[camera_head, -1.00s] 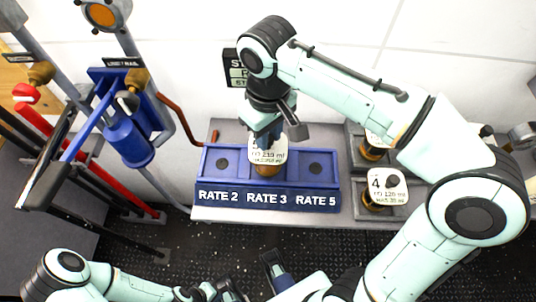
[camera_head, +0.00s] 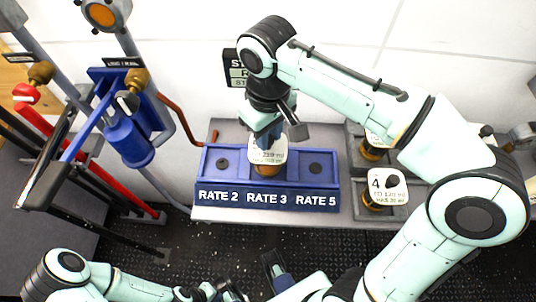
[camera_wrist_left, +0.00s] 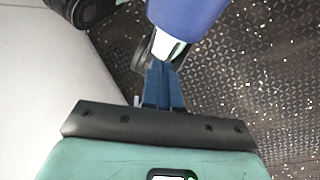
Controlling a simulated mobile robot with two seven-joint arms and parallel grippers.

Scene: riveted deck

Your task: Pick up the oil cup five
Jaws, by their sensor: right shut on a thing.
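The oil cup five (camera_head: 266,169) is amber with a white tag. It stands in the middle part of the blue rack (camera_head: 221,187), above the words RATE 3. The tag's number is now covered by the fingers. My right gripper (camera_head: 268,138) reaches down from above and is shut on the top of this cup. I cannot tell whether the cup's base touches the rack. My left gripper (camera_wrist_left: 165,88) is low over the dark floor, away from the rack. Its blue fingers are together, with nothing seen between them.
A cup tagged 4 (camera_head: 370,203) stands right of the rack, with another cup (camera_head: 372,150) behind it, partly hidden by my right arm. A blue pump (camera_head: 127,138) and levers stand at the left. The rack's two outer places hold no cups.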

